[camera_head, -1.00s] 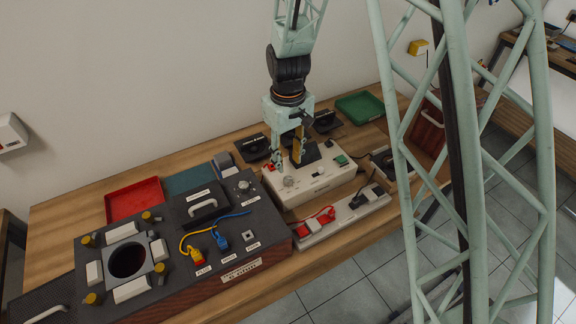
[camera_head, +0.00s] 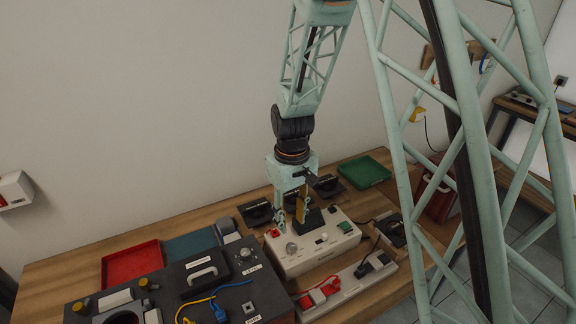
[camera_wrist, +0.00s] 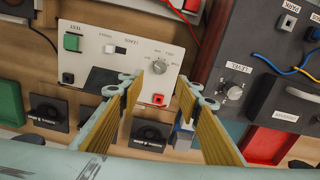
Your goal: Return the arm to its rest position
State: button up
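My gripper (camera_head: 291,222) hangs from the pale green arm, pointing down over the white control box (camera_head: 318,246), near its red-button end. In the wrist view the two ribbed, yellowish fingers of my gripper (camera_wrist: 159,90) stand apart with nothing between them. Beyond them the white box (camera_wrist: 105,48) shows its grey knob, green button and red socket. I cannot tell the exact height of the fingertips above the box; no contact is visible.
A dark panel unit (camera_head: 247,285) with cables stands at the left of the workbench. A red tray (camera_head: 131,263) and a green tray (camera_head: 364,171) lie toward the back. A power strip (camera_head: 345,287) lies in front of the white box. The wall is close behind.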

jog(key=shift+r, duration=0.1)
jog(key=s+d+r+m+t+b, duration=0.1)
jog(key=s+d+r, duration=0.35)
jog(key=r, duration=0.35)
jog(key=s+d+r+m, duration=0.1)
jog(key=s+d+r, duration=0.2)
jog(key=s+r, duration=0.3)
jog(key=s+d+r+m+t+b, duration=0.1)
jog(key=s+d+r, duration=0.3)
jog(key=r, duration=0.5)
jog(key=s+d+r+m+t+b, duration=0.1)
jog(key=s+d+r, duration=0.2)
jog(key=s, duration=0.8)
jog(key=s+d+r+m+t, duration=0.1)
jog(key=s+d+r, duration=0.3)
jog(key=s, duration=0.7)
jog(key=shift+s+m+b, duration=0.4)
jog(key=shift+m, duration=0.4)
jog(key=shift+r, duration=0.1)
